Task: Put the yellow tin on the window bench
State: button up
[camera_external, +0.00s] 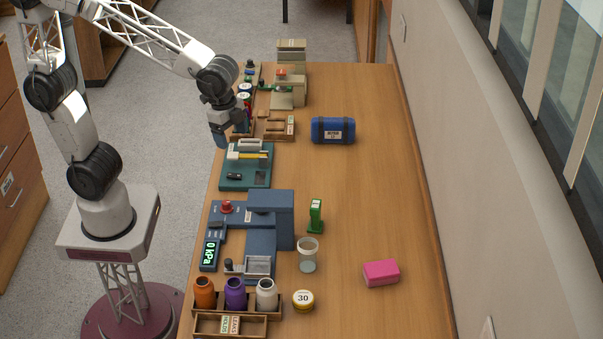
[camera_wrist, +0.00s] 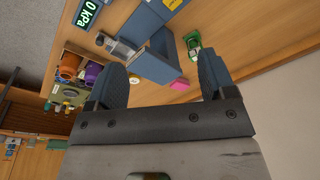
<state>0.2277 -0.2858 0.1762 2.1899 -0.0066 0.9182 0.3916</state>
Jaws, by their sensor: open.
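The yellow tin (camera_external: 303,299) is a small round tin with a white lid marked 30. It stands on the long wooden bench (camera_external: 352,200) beside the windowed wall, just right of a rack of jars in the external view. My gripper (camera_external: 221,141) is open and empty, high over the bench's left edge, near the teal tray and well away from the tin. In the wrist view my gripper's two fingers (camera_wrist: 160,80) are spread apart with nothing held between them.
A wooden rack (camera_external: 268,314) holds orange, purple and white jars. A blue press (camera_external: 270,215), glass cup (camera_external: 308,255), green item (camera_external: 316,215), pink block (camera_external: 381,273) and blue case (camera_external: 333,130) stand on the bench. Its right side is mostly clear.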

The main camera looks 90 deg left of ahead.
jog(key=w+d+f+m, duration=0.1)
jog(key=w+d+f, duration=0.1)
jog(key=w+d, duration=0.2)
jog(key=w+d+f+m, duration=0.2)
jog(key=w+d, duration=0.2)
jog(key=d, duration=0.2)
jog(key=w+d+f+m, duration=0.2)
jog(key=w+d, duration=0.3)
jog(key=shift+f+g, duration=0.2)
jog(key=shift+g, duration=0.2)
jog(key=w+d+f+m, duration=0.3)
jog(key=w+d+f, duration=0.2)
jog(key=d, duration=0.4)
jog(key=m, duration=0.3)
send_over(304, 290)
jog(key=shift+g, duration=0.4)
notch_tip(304, 290, down, 8)
jog(key=shift+s+a+r, duration=0.1)
jog(key=shift+a+r, duration=0.05)
jog(key=shift+r, duration=0.05)
jog(key=shift+d+f, duration=0.2)
jog(key=shift+d, duration=0.05)
jog(key=shift+f, duration=1.3)
